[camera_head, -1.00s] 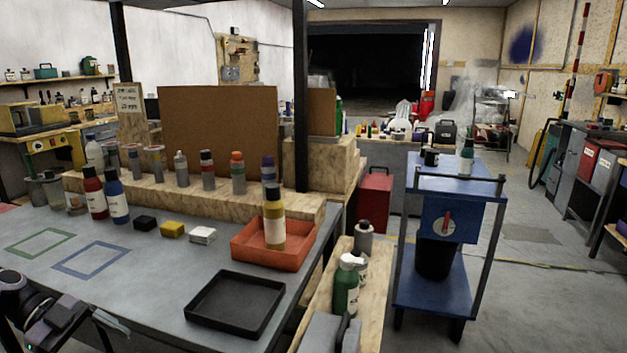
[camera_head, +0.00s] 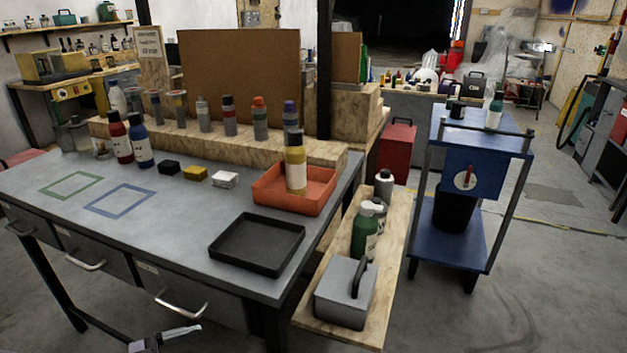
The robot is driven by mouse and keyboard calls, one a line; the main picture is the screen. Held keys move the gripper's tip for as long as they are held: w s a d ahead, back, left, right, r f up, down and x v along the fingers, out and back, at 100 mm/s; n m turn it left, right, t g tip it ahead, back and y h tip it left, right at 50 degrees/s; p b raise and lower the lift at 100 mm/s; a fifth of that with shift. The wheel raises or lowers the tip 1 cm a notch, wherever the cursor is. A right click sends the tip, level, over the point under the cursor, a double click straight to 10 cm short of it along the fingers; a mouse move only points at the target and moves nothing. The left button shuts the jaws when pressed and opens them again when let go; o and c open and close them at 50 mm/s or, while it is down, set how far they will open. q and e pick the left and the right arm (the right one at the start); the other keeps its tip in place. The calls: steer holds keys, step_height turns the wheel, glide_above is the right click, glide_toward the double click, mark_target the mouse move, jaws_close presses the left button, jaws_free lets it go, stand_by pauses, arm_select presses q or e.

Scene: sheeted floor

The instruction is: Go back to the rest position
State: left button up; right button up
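Part of what looks like my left gripper (camera_head: 168,338) shows at the bottom edge, in front of the table and below the drawer handles. Only a pale finger and a dark bit of its body are visible, so its opening cannot be judged. I see nothing held in the visible part. My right gripper is out of view.
The grey table (camera_head: 190,225) holds a black tray (camera_head: 257,268), an orange tray (camera_head: 318,205) with a yellow bottle (camera_head: 296,165), and several bottles and blocks. A side shelf (camera_head: 310,318) bears a grey box (camera_head: 345,293). A blue cart (camera_head: 455,248) stands right; floor there is clear.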

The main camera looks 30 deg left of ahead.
arm_select(q)
steer(key=s+d+f+n+g+y, duration=0.15)
steer(key=d+f+g+y, duration=0.25)
steer(key=d+f+y, duration=0.55)
steer(key=d+r+n+h+p, duration=0.2)
steer(key=d+r+n, duration=0.2)
steer(key=d, duration=0.5)
steer(key=shift+w+d+r+n, duration=0.2)
steer(key=shift+d+r+n, duration=0.2)
steer(key=shift+n, duration=0.35)
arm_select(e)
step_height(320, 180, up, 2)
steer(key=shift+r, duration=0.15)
arm_select(q)
steer(key=shift+c, duration=0.3)
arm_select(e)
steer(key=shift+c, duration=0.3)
